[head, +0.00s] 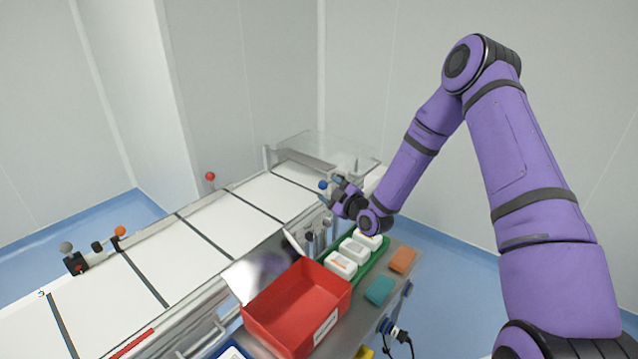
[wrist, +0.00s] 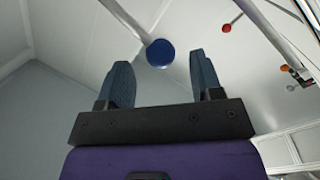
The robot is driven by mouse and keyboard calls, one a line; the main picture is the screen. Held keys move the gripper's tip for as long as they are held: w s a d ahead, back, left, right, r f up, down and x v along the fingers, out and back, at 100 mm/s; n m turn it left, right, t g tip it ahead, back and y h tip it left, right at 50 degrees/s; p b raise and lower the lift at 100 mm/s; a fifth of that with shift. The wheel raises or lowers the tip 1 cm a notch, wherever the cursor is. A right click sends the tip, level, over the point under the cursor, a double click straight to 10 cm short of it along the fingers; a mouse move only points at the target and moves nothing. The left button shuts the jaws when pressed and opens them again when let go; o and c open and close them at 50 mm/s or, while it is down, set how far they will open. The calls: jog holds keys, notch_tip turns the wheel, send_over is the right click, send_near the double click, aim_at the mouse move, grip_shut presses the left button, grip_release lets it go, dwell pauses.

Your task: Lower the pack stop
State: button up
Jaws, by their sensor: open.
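The pack stop is not clearly identifiable by a label. A blue ball knob (head: 323,185) stands at the far end of the conveyor, beside my gripper (head: 338,190). In the wrist view the blue knob (wrist: 160,53) sits on the end of a pale rod, between and just beyond the two fingertips of my gripper (wrist: 164,75). The fingers are spread and nothing is held. Whether a finger touches the knob cannot be told. A clear cover (head: 325,152) stands over the conveyor's far end, behind the knob.
The white conveyor (head: 215,225) has dark cross bars. A red ball knob (head: 210,176) and an orange one (head: 120,231) stand along its far side. A red bin (head: 297,305), a green tray (head: 375,255) of white packs, and teal (head: 379,291) and orange (head: 402,260) blocks crowd the near bench.

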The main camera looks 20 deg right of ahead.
jog(key=shift+x, duration=2.75)
grip_shut()
jog(key=shift+r, duration=0.1)
jog(key=w+d+r+m+g+y, duration=0.1)
jog(key=w+d+r+m+g, duration=0.2)
jog(key=m, duration=1)
jog(key=shift+w+d+r+g, duration=0.3)
jog(key=shift+w+d+r, duration=0.75)
jog(key=shift+d+r, duration=0.9)
jog(key=shift+d+f+m+y, duration=0.2)
jog(key=shift+m+y, duration=0.1)
